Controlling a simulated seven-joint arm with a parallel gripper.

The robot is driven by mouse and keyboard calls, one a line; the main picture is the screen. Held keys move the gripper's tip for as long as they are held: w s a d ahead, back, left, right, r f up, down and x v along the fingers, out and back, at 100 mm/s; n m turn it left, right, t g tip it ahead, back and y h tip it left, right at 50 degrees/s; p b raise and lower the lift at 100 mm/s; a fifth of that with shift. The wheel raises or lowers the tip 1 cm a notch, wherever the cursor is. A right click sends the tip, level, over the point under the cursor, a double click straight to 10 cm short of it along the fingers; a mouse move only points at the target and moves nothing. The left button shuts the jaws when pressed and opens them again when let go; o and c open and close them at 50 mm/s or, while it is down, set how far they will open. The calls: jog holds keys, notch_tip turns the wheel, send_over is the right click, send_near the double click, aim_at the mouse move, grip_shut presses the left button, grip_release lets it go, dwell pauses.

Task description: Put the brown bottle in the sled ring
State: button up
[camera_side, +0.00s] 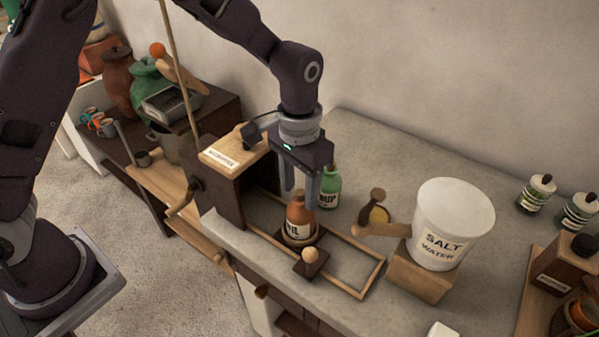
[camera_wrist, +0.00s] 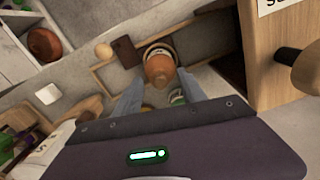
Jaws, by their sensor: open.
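The brown bottle (camera_side: 298,213), with a pale label, stands upright on the dark sled (camera_side: 308,267) between wooden rails. Its base appears to sit inside the sled's pale ring (camera_side: 286,239), though the ring is only partly visible. In the wrist view the bottle (camera_wrist: 160,70) shows from above, with a pale band at its base. My gripper (camera_side: 300,195) is open above the bottle, its fingertips on either side of the neck. I cannot tell whether they touch it. A round wooden knob (camera_side: 310,254) tops the sled's front plate.
A green bottle (camera_side: 330,187) stands close behind the brown one. A dark wooden housing (camera_side: 220,185) with a crank is to the left. A salt water tub (camera_side: 452,220) stands on a wooden stand to the right. The rail frame (camera_side: 369,280) is empty to the right of the sled.

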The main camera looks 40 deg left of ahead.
notch_tip(320, 180, up, 11)
jog(key=s+a+r+n+t+h, duration=0.1)
jog(key=s+a+r+t, duration=0.2)
jog(key=s+a+r, duration=0.6)
jog(key=s+a+f+t, duration=0.1)
jog(key=s+a, duration=0.1)
jog(key=s, duration=0.5)
jog(key=s+a+f+n+t+y, duration=0.1)
jog(key=s+a, duration=0.1)
jog(key=s, duration=0.5)
jog(key=shift+a+t, duration=0.2)
jog(key=shift+t, duration=0.1)
